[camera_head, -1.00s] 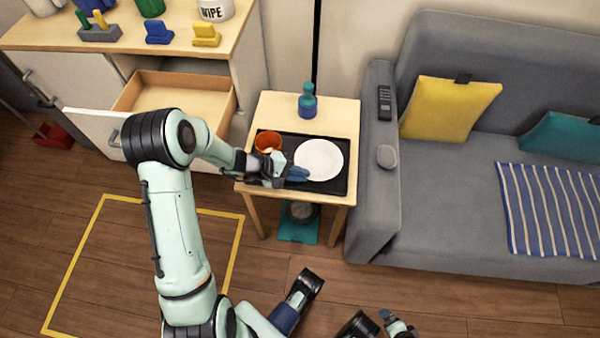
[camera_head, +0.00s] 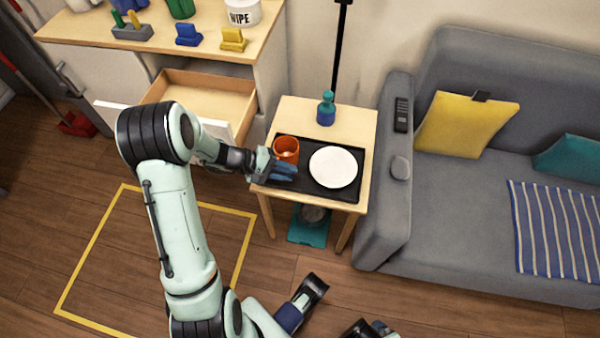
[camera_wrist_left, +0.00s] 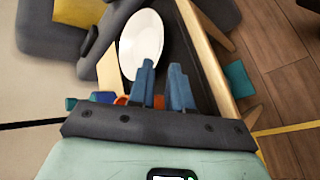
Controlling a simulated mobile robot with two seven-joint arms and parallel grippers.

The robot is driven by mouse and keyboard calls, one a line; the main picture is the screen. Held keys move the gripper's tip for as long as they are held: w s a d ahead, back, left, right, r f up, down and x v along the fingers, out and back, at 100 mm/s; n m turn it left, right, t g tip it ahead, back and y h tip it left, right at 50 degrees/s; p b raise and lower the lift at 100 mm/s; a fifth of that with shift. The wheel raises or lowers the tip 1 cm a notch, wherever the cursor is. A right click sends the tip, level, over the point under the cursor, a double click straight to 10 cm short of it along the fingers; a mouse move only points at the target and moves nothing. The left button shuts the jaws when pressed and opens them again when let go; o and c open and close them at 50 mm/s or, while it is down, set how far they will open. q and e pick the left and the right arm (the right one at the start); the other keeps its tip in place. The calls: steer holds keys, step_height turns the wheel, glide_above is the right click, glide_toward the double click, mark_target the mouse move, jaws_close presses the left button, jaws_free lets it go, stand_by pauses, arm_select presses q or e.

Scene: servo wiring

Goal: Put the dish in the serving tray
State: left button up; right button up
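The white round dish (camera_head: 334,167) lies flat inside the black serving tray (camera_head: 318,193), on its right part. My left gripper (camera_head: 284,171) is over the tray's left part, left of the dish and apart from it, in front of the orange cup. In the left wrist view, its two blue fingers (camera_wrist_left: 166,80) stand apart with nothing between them. The dish (camera_wrist_left: 138,40) shows beyond the fingers, on the dark tray (camera_wrist_left: 190,62). Only a small part of my right arm shows at the bottom edge of the head view, and its finger state is unclear.
The orange cup (camera_head: 285,148) stands on the tray close behind my left gripper. A blue-teal bottle (camera_head: 326,110) stands behind the tray on the small wooden table (camera_head: 360,115). The grey sofa (camera_head: 385,215) is close on the right. An open drawer (camera_head: 208,98) is at the left.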

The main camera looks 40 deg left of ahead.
arm_select(q)
steer(key=shift+s+a+r, duration=0.3)
steer(key=shift+s+a, duration=0.05)
steer(key=shift+s, duration=0.25)
steer(key=s+d+f+m+g+y, duration=0.2)
steer(key=s+d+f+g, duration=0.35)
steer(key=f, duration=0.45)
steer(key=s+d+f+m+g+y, duration=0.1)
steer(key=s+d+f+m+g, duration=0.25)
steer(key=s+d+f, duration=0.4)
steer(key=w+d+f+m+t+y, duration=0.1)
steer(key=w+d+f+m+t, duration=0.1)
steer(key=d+f+m, duration=0.2)
steer(key=d+f, duration=0.2)
steer(key=d, duration=0.2)
steer(key=shift+w+f+y, duration=0.15)
steer(key=shift+y, duration=0.25)
steer(key=shift+m, duration=0.25)
